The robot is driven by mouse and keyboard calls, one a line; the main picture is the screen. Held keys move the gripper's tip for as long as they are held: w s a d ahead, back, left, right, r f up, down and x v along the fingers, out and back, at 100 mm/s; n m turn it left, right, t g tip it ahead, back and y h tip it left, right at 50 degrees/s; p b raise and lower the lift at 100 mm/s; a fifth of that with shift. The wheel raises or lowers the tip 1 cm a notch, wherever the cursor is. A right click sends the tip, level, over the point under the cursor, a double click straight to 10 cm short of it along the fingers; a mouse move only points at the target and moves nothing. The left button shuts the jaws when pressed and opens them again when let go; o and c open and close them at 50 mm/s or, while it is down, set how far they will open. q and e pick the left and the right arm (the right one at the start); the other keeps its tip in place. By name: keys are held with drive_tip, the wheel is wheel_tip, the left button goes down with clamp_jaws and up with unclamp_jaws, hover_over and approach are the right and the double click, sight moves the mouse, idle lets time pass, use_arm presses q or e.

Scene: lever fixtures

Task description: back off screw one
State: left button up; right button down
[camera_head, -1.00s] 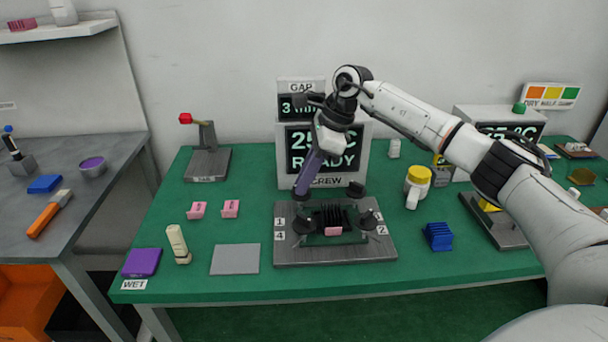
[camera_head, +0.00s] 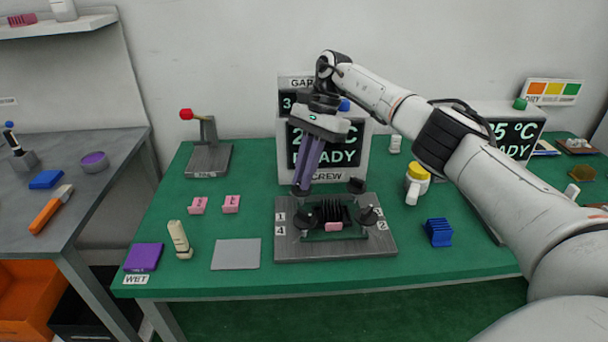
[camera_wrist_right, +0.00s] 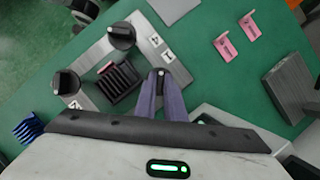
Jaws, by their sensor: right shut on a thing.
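The clamp fixture (camera_head: 345,250) is a grey plate with numbered corners and black knobs around a dark finned block (camera_head: 333,213). My right gripper (camera_head: 300,190) points down at its back left corner, by the label 1 (camera_head: 281,217). Its purple fingers are shut on screw one, which they mostly hide. In the wrist view the fingers (camera_wrist_right: 160,78) meet around a small pale-topped piece beside the labels. Two other black knobs (camera_wrist_right: 122,35) (camera_wrist_right: 66,82) stand free of the gripper. My left gripper is not in view.
A display (camera_head: 345,165) reading READY stands behind the fixture. Two pink pieces (camera_head: 198,205) (camera_head: 231,204) and a grey pad (camera_head: 236,254) lie to the left. A blue ribbed block (camera_head: 438,232) and a yellow-lidded bottle (camera_head: 417,180) stand to the right.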

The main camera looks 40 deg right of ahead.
drive_tip(key=shift+d, duration=0.15)
idle(0.4)
drive_tip(key=c, duration=1.8)
unclamp_jaws()
drive_tip(key=shift+c, duration=0.2)
wheel_tip(320, 180, up, 10)
